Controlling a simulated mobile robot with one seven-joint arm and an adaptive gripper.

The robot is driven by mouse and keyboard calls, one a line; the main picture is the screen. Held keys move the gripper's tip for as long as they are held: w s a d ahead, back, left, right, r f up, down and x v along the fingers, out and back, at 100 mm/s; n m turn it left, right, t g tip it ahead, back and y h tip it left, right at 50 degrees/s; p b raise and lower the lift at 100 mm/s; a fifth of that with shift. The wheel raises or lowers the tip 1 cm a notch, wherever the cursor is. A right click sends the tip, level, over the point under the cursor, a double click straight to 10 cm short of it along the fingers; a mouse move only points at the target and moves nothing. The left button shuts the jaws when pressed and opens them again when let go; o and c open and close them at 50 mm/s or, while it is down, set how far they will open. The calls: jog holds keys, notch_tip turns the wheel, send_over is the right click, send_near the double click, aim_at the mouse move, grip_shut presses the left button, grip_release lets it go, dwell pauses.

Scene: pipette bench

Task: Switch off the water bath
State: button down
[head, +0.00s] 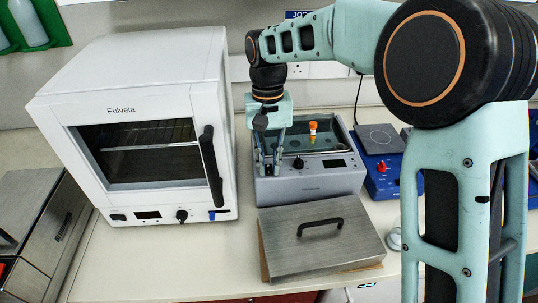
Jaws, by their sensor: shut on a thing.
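The water bath (315,184) is a grey box with an open top, standing on the counter right of the white oven. Its front panel has a black knob (298,163) and a small dark display (338,162). My gripper (269,170) points down at the left part of this panel, left of the knob. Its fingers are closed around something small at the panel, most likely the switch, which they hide. Inside the bath, an orange-capped item (313,127) stands in the water. I cannot tell whether the display is lit.
A steel lid with a black handle (320,243) lies on the counter in front of the bath. The white oven (155,75) stands close on the left. A blue hotplate device (383,180) with a red knob is at the right. A steel box (35,220) is at far left.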

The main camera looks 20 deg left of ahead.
jog(key=shift+w+a+r+g+p, duration=0.15)
jog(key=shift+r+g+p, duration=0.25)
jog(key=shift+p, duration=0.55)
jog(key=shift+w+f+h+p, duration=0.1)
jog(key=shift+f+h+p, duration=0.25)
jog(key=shift+p, duration=0.5)
jog(key=shift+r, duration=0.1)
jog(key=c, duration=1.9)
grip_release()
jog(key=shift+g, duration=0.3)
jog(key=v, duration=1.2)
